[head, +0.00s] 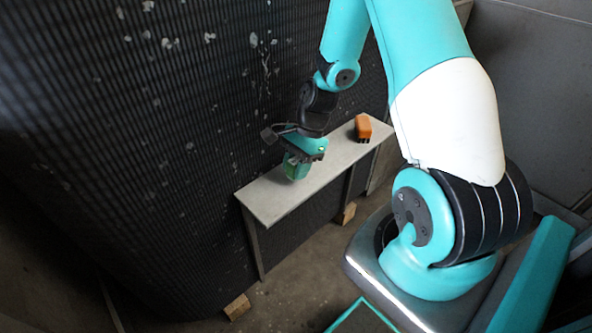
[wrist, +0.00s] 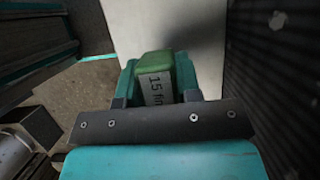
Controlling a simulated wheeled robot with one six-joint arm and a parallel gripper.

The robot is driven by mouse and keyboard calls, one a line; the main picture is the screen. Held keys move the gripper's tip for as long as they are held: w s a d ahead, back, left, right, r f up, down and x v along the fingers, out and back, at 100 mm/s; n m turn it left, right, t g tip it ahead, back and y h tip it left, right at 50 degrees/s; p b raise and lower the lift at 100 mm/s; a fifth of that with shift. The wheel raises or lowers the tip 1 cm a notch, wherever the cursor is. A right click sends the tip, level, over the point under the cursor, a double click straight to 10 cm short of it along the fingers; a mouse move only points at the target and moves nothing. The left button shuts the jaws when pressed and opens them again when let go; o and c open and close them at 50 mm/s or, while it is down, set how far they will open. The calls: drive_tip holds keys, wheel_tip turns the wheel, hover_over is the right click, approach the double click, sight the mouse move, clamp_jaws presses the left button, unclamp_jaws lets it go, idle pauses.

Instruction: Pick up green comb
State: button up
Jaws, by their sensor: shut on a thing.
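The green comb (head: 293,168) is at my gripper above the grey bench in the head view. It looks like a small green block. In the wrist view the green comb (wrist: 155,82) sits between the two teal fingers and carries a pale label reading "15 fin". My gripper (head: 298,163) is shut on it, pointing down; it also shows in the wrist view (wrist: 158,85). The comb's lower part is hidden, and I cannot tell whether it touches the bench.
The narrow grey bench (head: 270,199) runs along a dark ribbed wall (head: 180,150). An orange block (head: 363,128) with dark teeth stands at the bench's far right end. Wooden blocks (head: 237,307) lie at the bench legs. The bench's near left end is clear.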

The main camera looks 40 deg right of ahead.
sight(296, 160)
wheel_tip(296, 160, up, 18)
drive_tip(key=p, duration=0.3)
drive_tip(key=shift+p, duration=0.3)
